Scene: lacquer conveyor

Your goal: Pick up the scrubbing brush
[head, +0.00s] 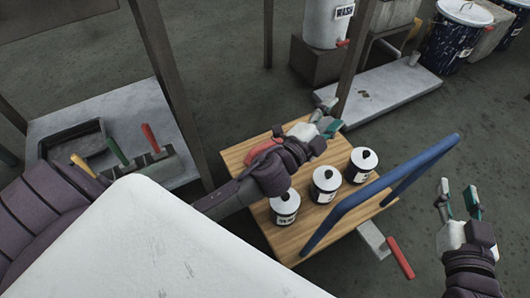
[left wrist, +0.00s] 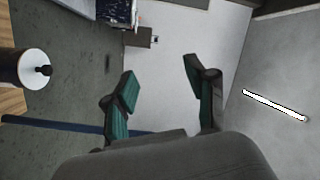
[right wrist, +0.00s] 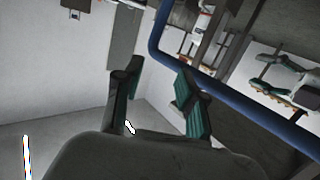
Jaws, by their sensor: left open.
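I cannot pick out the scrubbing brush with certainty. A red object (head: 264,148), partly hidden by my left arm, lies on the wooden top of the trolley (head: 236,158). Tools with yellow (head: 82,165), green (head: 118,152) and red (head: 151,138) handles stand at a grey block on the left. My left gripper (head: 330,116) is open and empty above the far right edge of the trolley; its spread fingers show in the left wrist view (left wrist: 160,90). My right gripper (head: 459,196) is open and empty at the right, beyond the blue handle.
Three white lidded cans (head: 326,184) stand on the trolley. Its blue handle rail (head: 385,185) rises on the right. A red-handled tool (head: 400,258) sits by its near right edge. Posts (head: 168,85), a WASH container (head: 326,22) and dark bins (head: 455,38) stand behind.

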